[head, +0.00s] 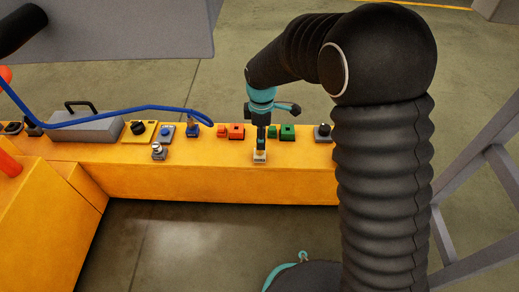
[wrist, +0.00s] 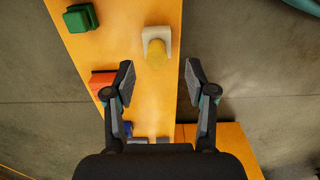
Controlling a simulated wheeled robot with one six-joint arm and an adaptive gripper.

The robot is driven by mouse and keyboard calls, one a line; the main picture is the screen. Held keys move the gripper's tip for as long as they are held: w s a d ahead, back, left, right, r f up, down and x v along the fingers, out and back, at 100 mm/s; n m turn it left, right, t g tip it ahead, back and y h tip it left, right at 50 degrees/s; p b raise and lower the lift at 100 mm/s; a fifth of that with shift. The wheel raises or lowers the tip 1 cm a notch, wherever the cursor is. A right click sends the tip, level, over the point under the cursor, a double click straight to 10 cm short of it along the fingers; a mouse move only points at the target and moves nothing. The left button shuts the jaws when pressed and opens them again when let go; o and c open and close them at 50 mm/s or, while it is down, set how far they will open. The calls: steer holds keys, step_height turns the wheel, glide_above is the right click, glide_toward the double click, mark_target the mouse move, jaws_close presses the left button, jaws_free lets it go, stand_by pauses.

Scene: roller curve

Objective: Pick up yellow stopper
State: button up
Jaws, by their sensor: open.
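The yellow stopper (wrist: 157,54) is a short, pale yellow cylinder in the wrist view. It sits at a cream-white holder (wrist: 155,34) on the orange bench. My gripper (wrist: 160,72) is open, with one finger on either side of the stopper's line and the stopper showing just beyond the fingertips. I see no contact. In the head view my gripper (head: 261,138) points down over the front of the bench, above the cream holder (head: 260,157). The stopper itself is too small or hidden to make out there.
The orange bench (head: 200,182) carries red blocks (head: 236,131), green blocks (head: 287,132), a grey lidded box (head: 98,127), a yellow plate with a black knob (head: 138,130) and a blue cable (head: 130,108). In the wrist view a green block (wrist: 80,18) and red block (wrist: 102,82) lie left.

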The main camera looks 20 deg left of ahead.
steer(key=f, duration=0.4)
steer(key=shift+w+a+b, duration=0.2)
steer(key=shift+a+b, duration=0.1)
steer(key=shift+b, duration=0.05)
jaws_close()
